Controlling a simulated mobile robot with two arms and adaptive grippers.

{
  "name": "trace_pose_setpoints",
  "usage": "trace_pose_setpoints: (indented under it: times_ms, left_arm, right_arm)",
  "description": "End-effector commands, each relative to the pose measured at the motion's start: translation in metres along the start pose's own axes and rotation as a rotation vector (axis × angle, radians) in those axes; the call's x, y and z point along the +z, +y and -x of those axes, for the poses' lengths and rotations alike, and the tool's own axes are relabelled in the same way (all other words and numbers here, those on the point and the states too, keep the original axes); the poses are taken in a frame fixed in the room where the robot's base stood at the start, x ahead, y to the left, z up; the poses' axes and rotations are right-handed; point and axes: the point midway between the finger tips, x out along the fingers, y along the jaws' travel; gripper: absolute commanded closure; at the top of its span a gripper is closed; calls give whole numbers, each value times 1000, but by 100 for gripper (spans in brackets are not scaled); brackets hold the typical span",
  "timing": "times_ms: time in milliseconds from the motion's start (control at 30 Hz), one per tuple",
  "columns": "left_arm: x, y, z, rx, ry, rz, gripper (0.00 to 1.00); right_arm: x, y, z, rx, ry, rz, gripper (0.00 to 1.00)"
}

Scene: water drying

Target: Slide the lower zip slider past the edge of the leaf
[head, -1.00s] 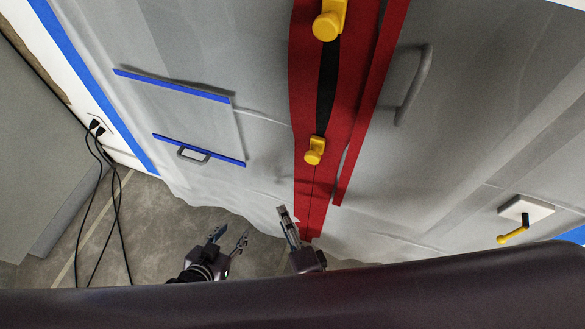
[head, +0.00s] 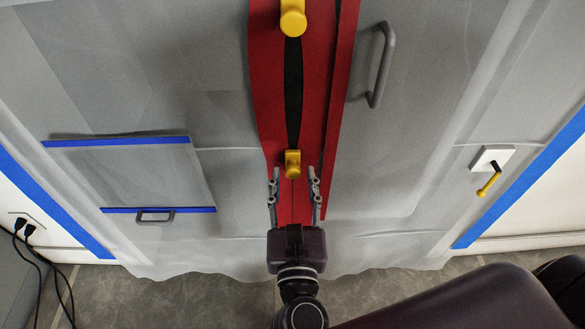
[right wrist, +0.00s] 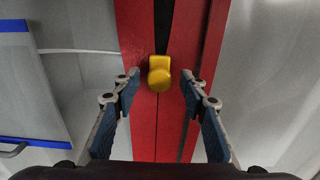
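The lower zip slider (head: 292,163) is a yellow knob on the red zip strip (head: 270,100) of the grey plastic sheet. The upper zip slider (head: 292,18) is yellow too, at the top of the head view. A dark, lens-shaped gap (head: 293,80) lies between them. My right gripper (head: 293,175) is open, its fingers to the left and right of the lower slider and slightly below it. In the right wrist view the lower slider (right wrist: 159,76) stands between and just beyond the fingertips, apart from both. The leaf is probably the red strip's right flap (head: 338,120). My left gripper is out of view.
A grey handle (head: 382,65) is on the sheet right of the zip. A yellow crank on a white plate (head: 492,158) is further right. A blue-edged flap (head: 130,175) with a small handle is at the left. Cables (head: 35,250) hang at the far left.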

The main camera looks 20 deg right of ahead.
Motion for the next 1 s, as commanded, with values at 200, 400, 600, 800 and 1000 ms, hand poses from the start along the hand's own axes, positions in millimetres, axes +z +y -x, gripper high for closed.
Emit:
trace_pose_setpoints:
  times_ms: [200, 400, 600, 800, 1000]
  left_arm:
    - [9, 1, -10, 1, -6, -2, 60]
    - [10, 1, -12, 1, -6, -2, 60]
    - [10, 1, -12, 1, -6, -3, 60]
    - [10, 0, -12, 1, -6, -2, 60]
    - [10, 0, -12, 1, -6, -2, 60]
  right_arm:
    - [0, 0, -23, 0, 0, 2, 60]
    - [-1, 0, -26, 1, 1, 3, 60]
    - [-1, 0, -26, 1, 0, 3, 70]
    - [-1, 0, -26, 1, 0, 4, 92]
    - [-1, 0, -26, 1, 0, 4, 100]
